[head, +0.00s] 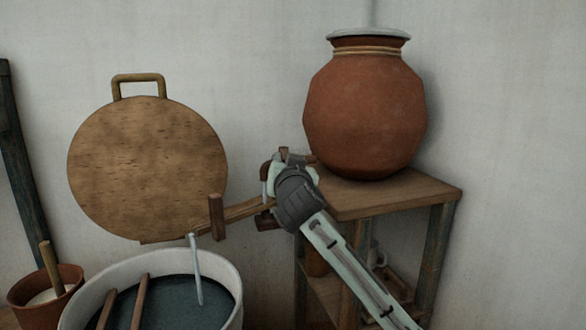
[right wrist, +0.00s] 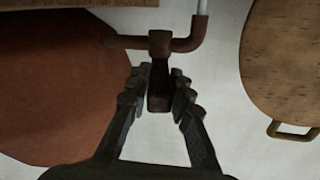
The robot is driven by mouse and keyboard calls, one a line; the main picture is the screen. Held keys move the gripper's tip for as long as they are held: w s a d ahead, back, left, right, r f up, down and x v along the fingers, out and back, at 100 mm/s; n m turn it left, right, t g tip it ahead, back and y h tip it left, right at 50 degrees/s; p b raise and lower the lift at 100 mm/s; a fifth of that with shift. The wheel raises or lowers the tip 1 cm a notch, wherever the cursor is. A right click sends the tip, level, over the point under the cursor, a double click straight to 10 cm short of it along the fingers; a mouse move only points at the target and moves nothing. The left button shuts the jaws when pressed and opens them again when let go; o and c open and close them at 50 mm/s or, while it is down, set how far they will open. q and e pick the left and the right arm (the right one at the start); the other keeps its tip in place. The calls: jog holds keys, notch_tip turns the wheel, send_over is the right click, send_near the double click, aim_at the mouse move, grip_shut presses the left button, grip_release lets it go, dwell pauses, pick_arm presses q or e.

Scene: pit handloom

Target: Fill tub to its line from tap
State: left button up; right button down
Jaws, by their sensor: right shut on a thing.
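The pale tub (head: 234,268) stands at the lower left of the head view, cut off by the frame. It holds dark liquid (head: 180,305), and I cannot make out a fill line. A thin pale stream (head: 196,272) falls into it from the end of a wooden trough (head: 240,211). My right gripper (head: 284,162) is at the clay pot's (head: 365,110) left side. In the right wrist view, its fingers (right wrist: 158,92) are shut on the brown handle of the tap (right wrist: 182,45). A pale stream (right wrist: 202,7) shows at the tap's spout. My left gripper is not in view.
The pot stands on a wooden shelf stand (head: 405,195), with small vessels below. A round wooden lid (head: 145,165) is against the wall. A small clay pot (head: 66,275) with a stick is left of the tub. Two wooden sticks (head: 140,300) rest in the tub.

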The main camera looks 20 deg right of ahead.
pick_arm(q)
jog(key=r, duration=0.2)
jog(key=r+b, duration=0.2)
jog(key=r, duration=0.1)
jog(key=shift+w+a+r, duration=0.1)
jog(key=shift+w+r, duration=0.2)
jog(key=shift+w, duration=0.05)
pick_arm(e)
jog(key=m+h, duration=0.1)
jog(key=a+m+g+h, duration=0.1)
jog(key=h, duration=0.1)
jog(key=m+h, duration=0.1)
jog(key=shift+w+a+r, duration=0.2)
jog(key=shift+w+a, duration=0.1)
jog(key=shift+a, duration=0.1)
jog(key=c, duration=1.3)
grip_release()
jog(key=shift+f, duration=0.15)
jog(key=shift+c, duration=0.2)
jog(key=shift+s, duration=0.1)
jog(key=v, duration=1.1)
jog(key=shift+s+a, duration=0.3)
jog(key=shift+a, duration=0.1)
